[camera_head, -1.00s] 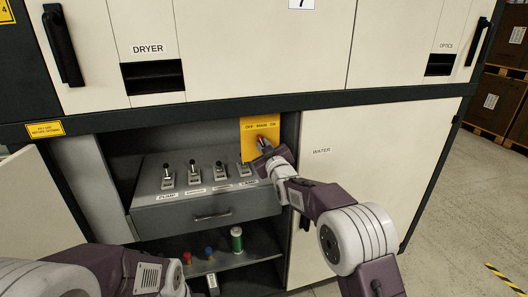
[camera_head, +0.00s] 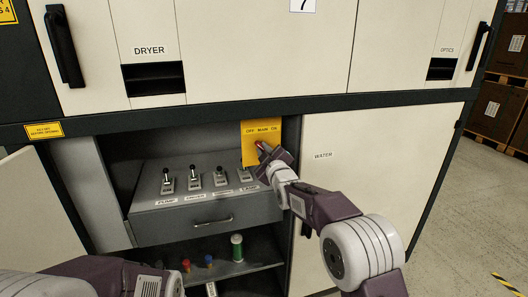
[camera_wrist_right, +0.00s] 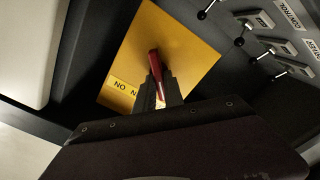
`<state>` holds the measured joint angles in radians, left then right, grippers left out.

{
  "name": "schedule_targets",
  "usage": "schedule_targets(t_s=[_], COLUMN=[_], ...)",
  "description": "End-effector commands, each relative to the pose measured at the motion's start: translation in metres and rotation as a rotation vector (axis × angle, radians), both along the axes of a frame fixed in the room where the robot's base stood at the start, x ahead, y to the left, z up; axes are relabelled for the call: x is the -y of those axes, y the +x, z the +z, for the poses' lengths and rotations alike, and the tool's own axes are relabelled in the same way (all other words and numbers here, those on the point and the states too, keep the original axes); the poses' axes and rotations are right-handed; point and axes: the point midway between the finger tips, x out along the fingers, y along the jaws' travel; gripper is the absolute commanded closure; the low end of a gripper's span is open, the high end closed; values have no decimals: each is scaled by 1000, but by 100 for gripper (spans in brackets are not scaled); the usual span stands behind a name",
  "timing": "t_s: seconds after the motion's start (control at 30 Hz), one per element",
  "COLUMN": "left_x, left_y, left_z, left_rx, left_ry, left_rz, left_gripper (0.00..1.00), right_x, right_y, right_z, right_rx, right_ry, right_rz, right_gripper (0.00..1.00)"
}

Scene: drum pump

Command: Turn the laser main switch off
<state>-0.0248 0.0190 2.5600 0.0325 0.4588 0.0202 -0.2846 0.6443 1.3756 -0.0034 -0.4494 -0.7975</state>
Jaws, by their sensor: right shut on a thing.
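The laser main switch is a yellow plate (camera_head: 249,151) marked OFF, MAIN, ON at the right of the open cabinet bay, with a red handle (camera_head: 260,146). OFF is at the left and ON at the right. The handle leans up and left in the head view. My right gripper (camera_head: 265,152) is shut on it. In the right wrist view, the gripper (camera_wrist_right: 157,90) has its fingers on both sides of the red handle (camera_wrist_right: 154,62), in front of the yellow plate (camera_wrist_right: 190,45). My left arm shows at the bottom left; its gripper is out of view.
A grey panel with several levers (camera_head: 193,176) and a drawer (camera_head: 208,217) lies left of the switch. The WATER door (camera_head: 365,165) is close to the right of my right arm. A green bottle (camera_head: 237,247) stands on the shelf below.

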Motion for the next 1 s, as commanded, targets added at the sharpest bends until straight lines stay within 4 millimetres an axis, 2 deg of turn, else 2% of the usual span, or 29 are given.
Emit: schedule_targets(t_s=[0.2, 0.23, 0.3, 0.67, 0.77, 1.0], left_x=[0, 0, 0, 0, 0, 0], left_y=[0, 0, 0, 0, 0, 0], left_z=[0, 0, 0, -1, -5, -15], left_rx=[0, 0, 0, 0, 0, 0], left_ry=[0, 0, 0, 0, 0, 0], left_rz=[0, 0, 0, 0, 0, 0], left_gripper=[64, 64, 64, 64, 64, 64], right_x=[0, 0, 0, 1, 4, 17], right_y=[0, 0, 0, -3, -12, -56], right_z=[0, 0, 0, 0, -1, -1], right_rx=[1, 1, 0, 0, 0, 1], right_ry=[-3, -3, -2, -1, 0, -1], right_rz=[1, 1, 1, 0, 0, 1], right_gripper=[100, 82, 65, 65, 65, 65])
